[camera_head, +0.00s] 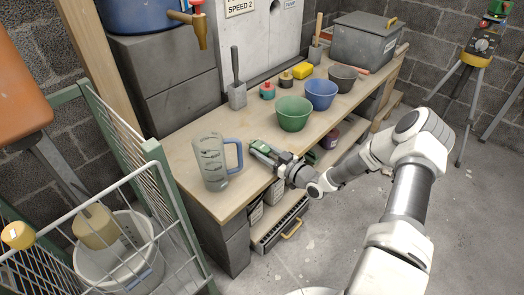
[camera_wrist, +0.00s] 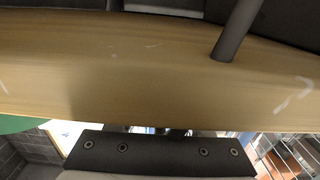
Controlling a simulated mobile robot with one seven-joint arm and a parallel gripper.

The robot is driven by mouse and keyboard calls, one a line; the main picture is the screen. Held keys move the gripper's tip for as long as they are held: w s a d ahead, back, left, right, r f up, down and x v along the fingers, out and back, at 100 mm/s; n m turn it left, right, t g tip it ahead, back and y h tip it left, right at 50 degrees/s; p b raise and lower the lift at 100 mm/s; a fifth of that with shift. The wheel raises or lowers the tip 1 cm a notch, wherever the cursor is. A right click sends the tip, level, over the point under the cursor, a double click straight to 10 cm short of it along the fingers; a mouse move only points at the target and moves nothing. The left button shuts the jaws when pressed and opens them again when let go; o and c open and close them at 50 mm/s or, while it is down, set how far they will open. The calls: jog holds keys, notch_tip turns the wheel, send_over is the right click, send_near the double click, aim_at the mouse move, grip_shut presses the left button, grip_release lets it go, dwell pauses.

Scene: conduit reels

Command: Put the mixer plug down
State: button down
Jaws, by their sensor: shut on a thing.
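My gripper (camera_head: 259,150) is over the front edge of the wooden workbench (camera_head: 185,150), just right of the clear jug's blue handle. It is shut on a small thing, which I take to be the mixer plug. Only a small green and dark patch shows between the fingers in the head view, and the plug's outline cannot be made out. In the wrist view the pale bench top (camera_wrist: 130,70) fills the middle, with a dark grey rod at upper right. Whether the plug touches the bench is unclear.
The measuring jug (camera_head: 210,163) stands close left of my gripper. A green bowl (camera_head: 293,115), a blue bowl (camera_head: 321,95) and a brown bowl (camera_head: 343,78) stand farther along. A wire cage (camera_head: 150,215) is at left. Bare wood lies between jug and green bowl.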

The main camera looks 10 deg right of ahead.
jog(key=shift+f+b, duration=0.4)
jog(key=shift+f, duration=0.2)
jog(key=shift+c, duration=1.8)
grip_release()
jog(key=shift+f, duration=0.1)
jog(key=shift+s, duration=0.1)
jog(key=shift+r+p, duration=0.45)
jog(key=p+v, duration=0.2)
jog(key=v, duration=1)
jog(key=shift+r+p, duration=0.3)
